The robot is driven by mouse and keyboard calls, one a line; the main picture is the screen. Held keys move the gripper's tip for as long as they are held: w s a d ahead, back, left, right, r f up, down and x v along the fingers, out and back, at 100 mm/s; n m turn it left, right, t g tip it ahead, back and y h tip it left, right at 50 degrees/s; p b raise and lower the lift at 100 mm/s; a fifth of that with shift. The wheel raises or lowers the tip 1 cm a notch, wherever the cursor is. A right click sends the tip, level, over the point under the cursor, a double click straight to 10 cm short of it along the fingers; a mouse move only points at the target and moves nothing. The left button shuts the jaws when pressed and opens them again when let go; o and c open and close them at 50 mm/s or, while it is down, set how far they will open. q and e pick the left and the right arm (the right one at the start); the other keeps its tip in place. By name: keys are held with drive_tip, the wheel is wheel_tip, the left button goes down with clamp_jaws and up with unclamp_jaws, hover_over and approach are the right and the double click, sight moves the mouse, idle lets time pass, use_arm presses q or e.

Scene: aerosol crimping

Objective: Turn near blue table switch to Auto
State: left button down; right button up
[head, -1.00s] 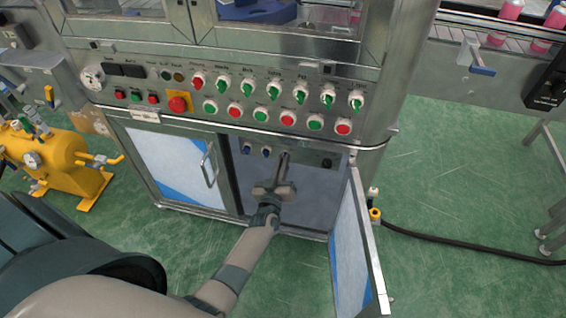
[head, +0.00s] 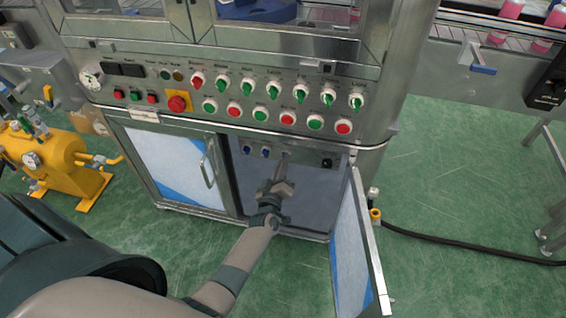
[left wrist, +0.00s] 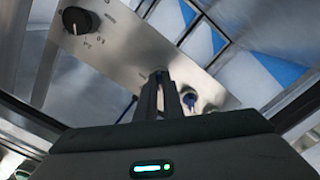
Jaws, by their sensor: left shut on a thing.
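The open right-hand cabinet holds a small metal control panel (left wrist: 125,50). Two blue switches show on it in the head view, one on the left (head: 248,149) and one closer to my gripper (head: 266,152). My left gripper (head: 285,158) reaches in from below, its tips at the panel just right of these switches. In the left wrist view its narrow fingers (left wrist: 163,85) are close together at the panel, shut on a switch that they hide. A blue switch (left wrist: 190,98) shows just right of the fingers. My right gripper is not in view.
A black knob (head: 327,162) is at the panel's right end. The open cabinet door (head: 358,250) stands to the right of my left arm. The closed left door (head: 175,165) is beside the opening. Above is a row of red and green buttons and switches.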

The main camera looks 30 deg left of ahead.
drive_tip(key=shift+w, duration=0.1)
use_arm(q)
drive_tip(key=c, duration=1.9)
unclamp_jaws()
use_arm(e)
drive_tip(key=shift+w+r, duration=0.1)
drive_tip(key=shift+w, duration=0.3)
